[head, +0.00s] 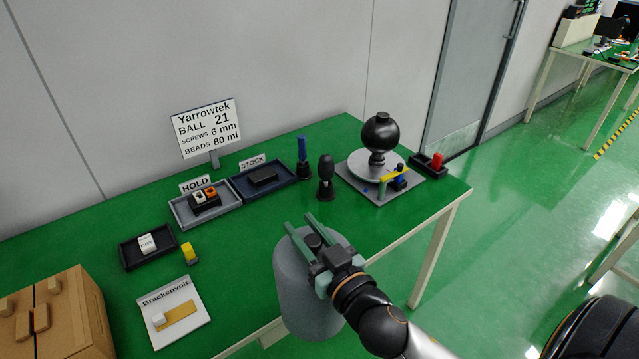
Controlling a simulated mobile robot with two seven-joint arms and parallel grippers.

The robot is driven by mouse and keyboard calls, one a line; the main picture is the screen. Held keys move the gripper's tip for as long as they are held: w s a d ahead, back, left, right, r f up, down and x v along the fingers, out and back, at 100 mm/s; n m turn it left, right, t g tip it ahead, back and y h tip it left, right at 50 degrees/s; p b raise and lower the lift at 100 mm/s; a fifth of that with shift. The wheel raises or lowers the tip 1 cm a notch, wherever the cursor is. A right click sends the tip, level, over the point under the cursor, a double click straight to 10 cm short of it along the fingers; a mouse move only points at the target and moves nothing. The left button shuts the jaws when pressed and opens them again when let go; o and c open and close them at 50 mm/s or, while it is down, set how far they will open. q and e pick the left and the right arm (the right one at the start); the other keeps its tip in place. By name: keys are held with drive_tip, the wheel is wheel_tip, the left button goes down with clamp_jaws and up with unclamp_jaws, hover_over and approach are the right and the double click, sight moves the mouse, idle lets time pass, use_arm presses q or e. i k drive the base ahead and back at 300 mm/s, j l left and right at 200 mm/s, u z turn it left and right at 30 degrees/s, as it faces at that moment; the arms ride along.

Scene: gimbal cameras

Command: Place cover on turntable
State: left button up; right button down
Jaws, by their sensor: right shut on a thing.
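The cover is a large grey cylinder (294,290) with a dark knob (313,242) on top. My right gripper (300,223) has its two greenish fingers on either side of the knob and is shut on it. The cover hangs upright at the table's front edge; its height above the table is hard to tell. The turntable (352,164) is a pale round disc on a square grey base, at the right back of the table. A black ball on a stand (381,132) is on the disc. My left gripper is not in view.
A yellow lever (395,174) and a blue-topped black part sit at the turntable's front right. A black egg-shaped piece (326,168) and a blue-handled tool (303,152) stand left of it. Trays (183,216) and a cardboard box (75,315) are further left.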

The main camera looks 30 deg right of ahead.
sight(377, 162)
drive_tip(key=l+u, duration=0.1)
drive_tip(key=l, duration=0.3)
drive_tip(key=k+l+u, duration=0.1)
drive_tip(key=l, duration=0.3)
drive_tip(key=k+l+u, duration=0.1)
drive_tip(key=l, duration=0.3)
drive_tip(key=k+l+u, duration=0.1)
drive_tip(key=l, duration=0.25)
drive_tip(key=k+l+u, duration=0.1)
drive_tip(key=l, duration=0.3)
drive_tip(key=k, duration=0.1)
